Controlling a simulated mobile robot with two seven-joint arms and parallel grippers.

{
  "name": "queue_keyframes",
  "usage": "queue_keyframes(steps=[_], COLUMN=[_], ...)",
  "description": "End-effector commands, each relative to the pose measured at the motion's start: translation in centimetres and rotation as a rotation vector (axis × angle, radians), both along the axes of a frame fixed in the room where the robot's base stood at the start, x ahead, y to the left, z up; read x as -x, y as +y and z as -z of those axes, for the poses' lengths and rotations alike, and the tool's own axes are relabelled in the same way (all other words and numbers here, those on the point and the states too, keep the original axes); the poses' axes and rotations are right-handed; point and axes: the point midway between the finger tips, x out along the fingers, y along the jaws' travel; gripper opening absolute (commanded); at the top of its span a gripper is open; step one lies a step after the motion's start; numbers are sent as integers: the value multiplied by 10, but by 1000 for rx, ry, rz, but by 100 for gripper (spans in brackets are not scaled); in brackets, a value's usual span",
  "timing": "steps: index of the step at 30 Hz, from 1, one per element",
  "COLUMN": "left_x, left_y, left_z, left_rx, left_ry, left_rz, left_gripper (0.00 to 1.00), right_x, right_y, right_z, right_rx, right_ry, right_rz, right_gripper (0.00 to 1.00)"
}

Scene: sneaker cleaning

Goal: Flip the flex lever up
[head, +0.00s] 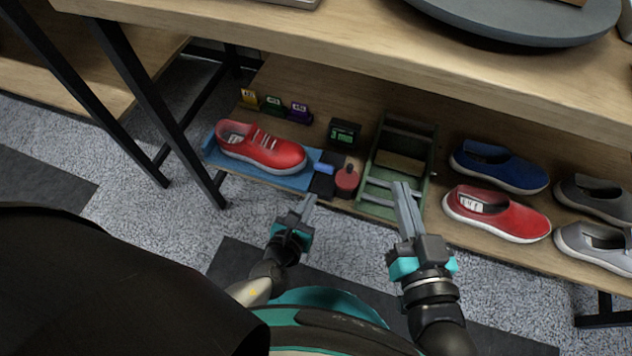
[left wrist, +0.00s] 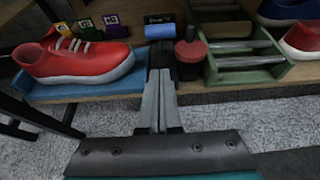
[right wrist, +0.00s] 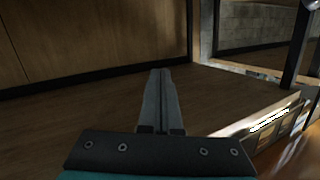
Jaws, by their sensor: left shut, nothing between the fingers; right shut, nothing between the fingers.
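A red sneaker (head: 262,148) with a white sole lies on a blue tray (head: 214,150) on the low shelf. At the tray's right end is a black piece (head: 322,186) with a blue grip (head: 323,168), possibly the flex lever; it looks low and flat. The blue grip also shows in the left wrist view (left wrist: 158,32). My left gripper (head: 309,199) is shut and empty, just in front of the black piece; its fingers (left wrist: 160,74) point at it, and contact cannot be told. My right gripper (head: 402,188) is shut and empty, overlapping the green rack's front.
A red-topped round item (head: 347,178) stands right of the black piece. A small green display (head: 344,134) and several coloured tags (head: 272,104) stand behind. The green rack (head: 428,160) and more shoes (head: 497,167) fill the right. The wooden tabletop (head: 330,50) overhangs the shelf.

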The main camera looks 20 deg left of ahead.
Motion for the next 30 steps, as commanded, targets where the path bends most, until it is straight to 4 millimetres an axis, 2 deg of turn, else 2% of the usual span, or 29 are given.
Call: queue_keyframes(steps=[4,8,12,18,30], left_x=[-14,-34,-42,-49,-49], left_y=[-1,-2,-2,-2,-2], left_z=[7,-4,-6,-9,-9], left_rx=[1,7,3,1,1], left_ry=[-1,-2,1,0,0], left_rz=[-2,-5,-3,-2,0], left_gripper=[0,0,0,0,0], right_x=[5,4,5,6,6], right_y=[4,3,4,5,5], right_z=[-4,-6,-6,-8,-8], right_rx=[-47,-39,-52,-60,-63], right_ry=[-67,-58,-76,-90,-94], right_rz=[3,3,5,6,8], right_gripper=[0,0,0,0,0])
